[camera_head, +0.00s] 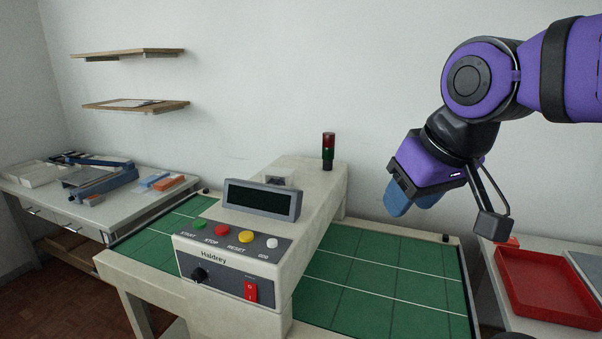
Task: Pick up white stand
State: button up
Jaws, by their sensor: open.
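I cannot make out a separate white stand in the head view. My gripper (447,213) hangs in the air at the right, above the far right part of the green work surface (385,285). Its fingers are spread, and no white thing shows between them. A blue part (398,199) shows at its left side; I cannot tell whether it belongs to the gripper.
A cream control console (222,308) with coloured buttons, a dark display (262,199) and a signal lamp (328,152) stands mid-table. A red tray (552,298) lies on the right table. A cluttered side table (95,218) and two wall shelves (135,105) are at left.

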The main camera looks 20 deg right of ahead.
aim_at(266, 174)
jog(key=i+j+z, duration=0.15)
jog(key=z, duration=0.15)
jog(key=i+j+z, duration=0.1)
jog(key=j+z, duration=0.15)
jog(key=i+j+z, duration=0.1)
jog(key=j, duration=0.3)
jog(key=i+j+z, duration=0.1)
jog(key=j, duration=0.25)
jog(key=i+j+z, duration=0.15)
jog(key=j, duration=0.25)
jog(key=i+j+z, duration=0.1)
jog(key=j, duration=0.35)
jog(key=i+j+z, duration=0.1)
jog(key=j, duration=0.3)
